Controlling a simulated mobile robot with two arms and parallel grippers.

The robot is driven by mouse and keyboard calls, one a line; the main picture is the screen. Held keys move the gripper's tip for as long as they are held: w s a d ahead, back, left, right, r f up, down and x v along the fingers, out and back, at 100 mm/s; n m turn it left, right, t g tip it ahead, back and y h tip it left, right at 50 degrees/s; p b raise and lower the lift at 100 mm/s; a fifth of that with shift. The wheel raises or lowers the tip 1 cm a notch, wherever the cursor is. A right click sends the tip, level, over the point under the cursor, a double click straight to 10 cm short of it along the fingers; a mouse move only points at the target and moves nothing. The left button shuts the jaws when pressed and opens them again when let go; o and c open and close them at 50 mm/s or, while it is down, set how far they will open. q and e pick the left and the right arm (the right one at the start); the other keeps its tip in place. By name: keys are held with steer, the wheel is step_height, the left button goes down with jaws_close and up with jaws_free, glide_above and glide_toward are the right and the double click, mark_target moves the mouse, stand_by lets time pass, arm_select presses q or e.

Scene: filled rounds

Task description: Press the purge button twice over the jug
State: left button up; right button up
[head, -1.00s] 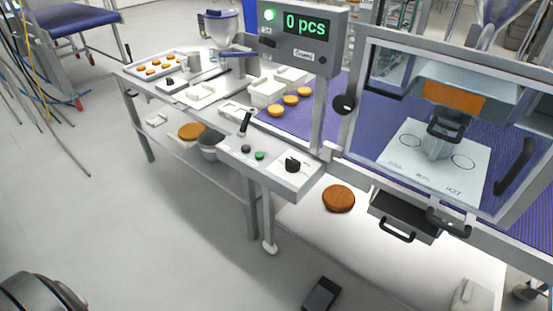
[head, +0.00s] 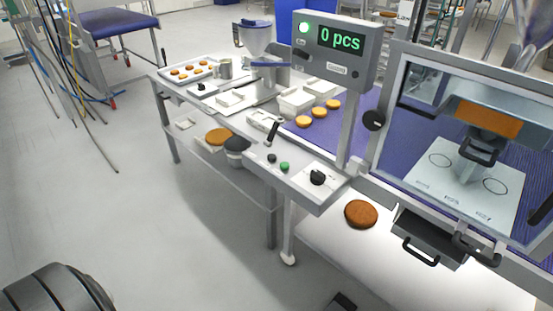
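A control box (head: 300,178) at mid table carries a small black button (head: 272,158), a green button (head: 284,166), a black knob (head: 317,177) and a black lever (head: 272,133). Their labels are too small to read, so I cannot tell which one is the purge button. A small grey metal vessel (head: 224,68), possibly the jug, stands at the far end of the table beside a hopper machine (head: 258,45).
A display (head: 338,40) reads "0 pcs" beside a lit green lamp. A clear-doored machine (head: 470,170) stands at the right. Filled rounds (head: 318,112) sit on the purple belt. A brown round (head: 361,213) lies on a lower white surface.

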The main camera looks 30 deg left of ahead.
stand_by(0.4)
arm_select(q)
jaws_close()
stand_by(1.6)
